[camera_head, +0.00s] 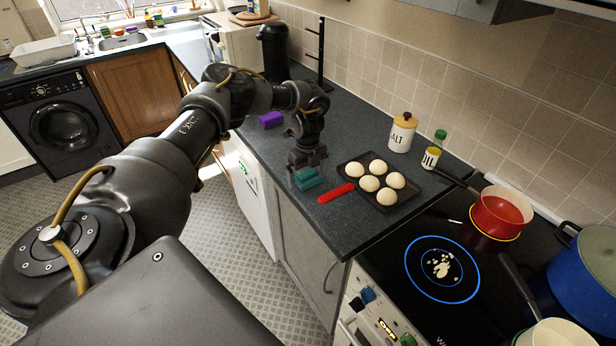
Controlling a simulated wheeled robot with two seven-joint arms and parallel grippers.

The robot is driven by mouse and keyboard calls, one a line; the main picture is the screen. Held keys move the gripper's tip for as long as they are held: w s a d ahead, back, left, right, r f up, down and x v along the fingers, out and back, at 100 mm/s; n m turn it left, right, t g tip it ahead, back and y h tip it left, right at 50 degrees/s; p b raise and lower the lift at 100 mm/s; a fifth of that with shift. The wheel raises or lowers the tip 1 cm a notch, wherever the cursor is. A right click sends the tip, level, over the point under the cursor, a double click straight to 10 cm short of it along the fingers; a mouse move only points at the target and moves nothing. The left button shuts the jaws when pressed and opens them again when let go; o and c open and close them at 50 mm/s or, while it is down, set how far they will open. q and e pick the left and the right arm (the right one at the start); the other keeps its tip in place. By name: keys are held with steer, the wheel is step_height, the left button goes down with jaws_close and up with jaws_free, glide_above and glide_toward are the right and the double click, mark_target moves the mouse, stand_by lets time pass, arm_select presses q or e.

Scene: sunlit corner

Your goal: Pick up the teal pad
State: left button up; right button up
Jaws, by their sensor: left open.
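The teal pad (308,180) lies on the dark worktop (342,228) close to its front edge. My left gripper (306,167) points down right over the pad, with its fingers at the pad's upper side. The gripper is open; I cannot tell whether the fingers touch the pad. The fingers and wrist hide part of the pad's far side. My right gripper is not in view.
A red-handled object (336,193) lies just right of the pad, beside a dark tray (402,200) of pale dough balls. A purple block (271,119) lies farther back. The hob with a red pan (500,212) is to the right.

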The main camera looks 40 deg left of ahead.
arm_select(q)
steer(key=shift+c, duration=0.3)
steer(key=c, duration=1)
steer(key=shift+o, duration=0.2)
steer(key=shift+r, duration=0.1)
steer(key=shift+r+b, duration=0.4)
steer(key=shift+b, duration=0.1)
steer(key=s+d+r+b, duration=0.4)
steer(key=s+d+r, duration=0.3)
steer(key=d+r, duration=0.4)
steer(key=shift+s+d+r, duration=0.4)
steer(key=shift+r, duration=0.2)
